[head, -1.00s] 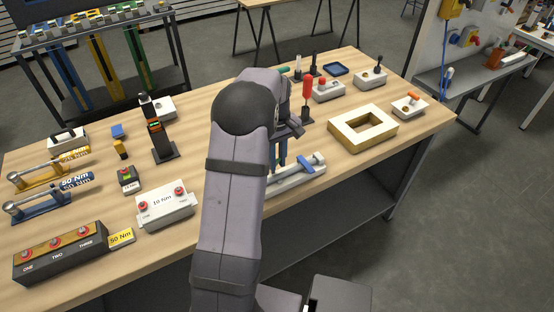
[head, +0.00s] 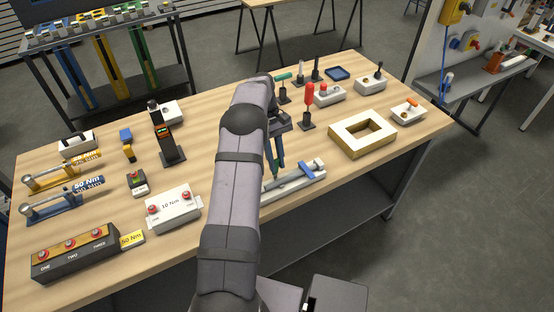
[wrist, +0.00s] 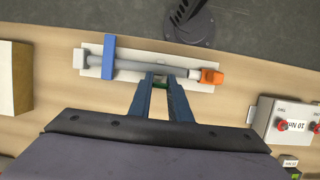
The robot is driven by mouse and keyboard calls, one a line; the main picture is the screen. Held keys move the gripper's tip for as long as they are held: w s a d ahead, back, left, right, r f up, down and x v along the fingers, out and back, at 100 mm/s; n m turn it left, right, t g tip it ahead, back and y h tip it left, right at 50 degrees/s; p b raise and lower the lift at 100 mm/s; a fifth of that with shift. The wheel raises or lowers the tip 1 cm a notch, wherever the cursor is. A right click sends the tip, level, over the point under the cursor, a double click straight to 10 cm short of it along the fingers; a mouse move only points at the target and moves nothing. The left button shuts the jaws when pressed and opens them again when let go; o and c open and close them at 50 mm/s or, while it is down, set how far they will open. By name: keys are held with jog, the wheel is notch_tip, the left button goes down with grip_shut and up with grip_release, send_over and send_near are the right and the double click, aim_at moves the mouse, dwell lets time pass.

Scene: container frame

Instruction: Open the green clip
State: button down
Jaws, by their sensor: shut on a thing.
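The white fixture (wrist: 92,67) holds a grey rod (wrist: 135,66) lying along it, with a blue clip (wrist: 109,57) near its left end and an orange end piece (wrist: 211,77) at its right end. The green clip (wrist: 157,86) shows only as a small green patch between my fingertips, and most of it is hidden. My gripper (wrist: 158,84) is shut on it at the near edge of the fixture. In the head view my gripper (head: 274,172) reaches down beside the fixture, and my arm covers the fixture's left part. The blue clip (head: 307,170) shows there, right of my fingers.
A wooden frame box (head: 362,134) stands to the right, and a white 10 Nm button box (head: 173,209) to the left. A red-handled tool (head: 309,94) stands upright behind. The tabletop right of the fixture is partly clear.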

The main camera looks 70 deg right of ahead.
jog(key=shift+w+d+g+y, duration=0.3)
jog(key=shift+g+y, duration=0.1)
dwell(0.3)
jog(key=c, duration=1.6)
grip_release()
jog(key=shift+c, duration=0.2)
jog(key=shift+r, duration=0.1)
jog(key=shift+r+b, duration=0.45)
jog(key=shift+r, duration=0.1)
notch_tip(320, 180, up, 9)
jog(key=shift+b, duration=0.35)
jog(key=shift+f, duration=0.1)
